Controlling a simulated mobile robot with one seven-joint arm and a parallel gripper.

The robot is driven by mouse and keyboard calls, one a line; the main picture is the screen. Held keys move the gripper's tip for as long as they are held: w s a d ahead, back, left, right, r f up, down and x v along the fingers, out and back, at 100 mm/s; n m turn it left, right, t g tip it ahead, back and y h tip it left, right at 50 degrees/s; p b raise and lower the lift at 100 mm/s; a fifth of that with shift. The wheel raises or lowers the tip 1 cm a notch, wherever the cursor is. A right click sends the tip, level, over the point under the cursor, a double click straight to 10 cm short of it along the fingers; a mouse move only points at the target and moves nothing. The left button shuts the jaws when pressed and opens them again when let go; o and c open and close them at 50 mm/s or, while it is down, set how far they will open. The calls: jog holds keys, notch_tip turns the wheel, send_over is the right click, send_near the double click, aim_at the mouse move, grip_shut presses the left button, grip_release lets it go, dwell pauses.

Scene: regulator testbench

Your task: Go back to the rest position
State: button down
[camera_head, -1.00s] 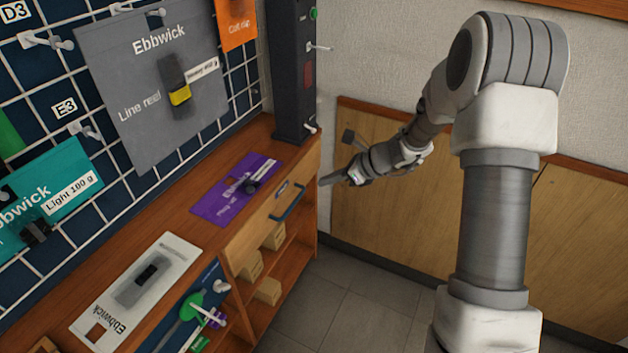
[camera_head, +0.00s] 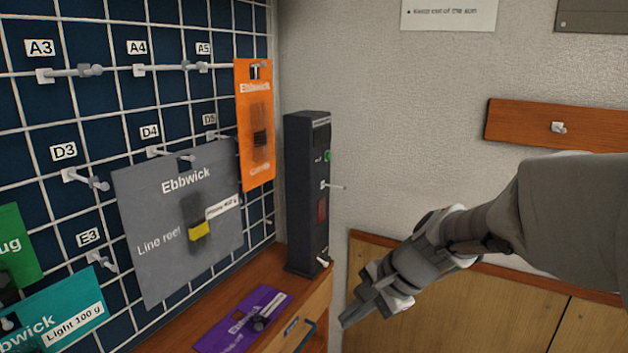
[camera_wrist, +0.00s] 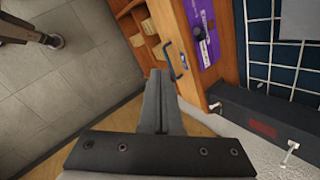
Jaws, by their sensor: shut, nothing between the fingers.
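My gripper (camera_head: 352,316) is in the lower middle of the head view, in front of the wooden wall panel and right of the wooden bench. Its fingers also show in the wrist view (camera_wrist: 159,75), closed together with nothing between them. The fingers point down toward the bench's drawer side and the floor, and appear apart from any object. My arm comes in from the right edge of the head view.
A wooden bench (camera_head: 262,274) carries a purple package (camera_head: 243,318) and a dark upright device (camera_head: 307,195). A drawer with a blue handle (camera_wrist: 178,62) faces my gripper. The pegboard at left holds a grey package (camera_head: 160,245) and an orange package (camera_head: 256,165). Tiled floor (camera_wrist: 50,90) is open.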

jog(key=s+d+r+n+t+h, duration=0.1)
jog(key=s+d+r+n+h, duration=0.25)
jog(key=s+n, duration=0.4)
jog(key=s+d+r+n+t+h, duration=0.1)
jog(key=s+d+r+n+h, duration=0.2)
jog(key=s, duration=0.7)
notch_tip(320, 180, up, 17)
jog(key=d+y+p, duration=0.1)
jog(key=p, duration=1.6)
jog(key=shift+w+n, duration=0.25)
jog(key=shift+n, duration=0.2)
jog(key=shift+a+f, duration=0.15)
